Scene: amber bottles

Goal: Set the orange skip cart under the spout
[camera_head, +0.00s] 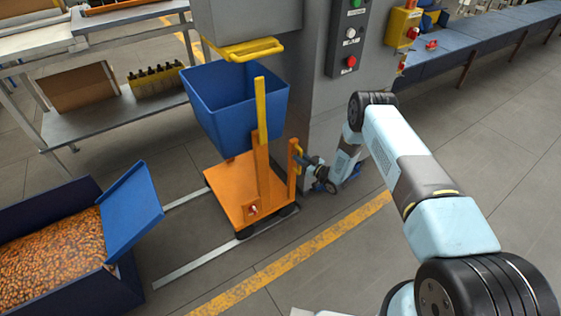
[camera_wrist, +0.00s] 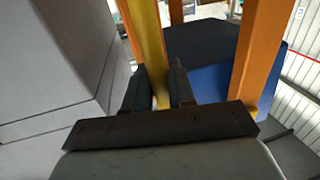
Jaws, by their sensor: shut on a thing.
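The orange skip cart (camera_head: 232,192) carries an open blue bin (camera_head: 215,110) and stands upright on the floor between two pale rails. A grey housing with a yellow bar (camera_head: 243,50) is above it, perhaps the spout; its opening is hidden. The bar overlaps the bin's back rim in the head view, and I cannot tell if the bin is directly beneath. My gripper (camera_head: 303,160) is low at the cart's right side. In the wrist view, my gripper (camera_wrist: 160,92) is shut on the cart's yellow handle bar (camera_wrist: 147,40), between the two fingers, with orange posts (camera_wrist: 262,50) beyond.
A blue crate of amber pieces (camera_head: 50,250), with a raised blue flap (camera_head: 130,212), stands at lower left. A grey machine with a button panel (camera_head: 349,35) is right behind the cart. A shelf (camera_head: 120,112) holds bottles at left.

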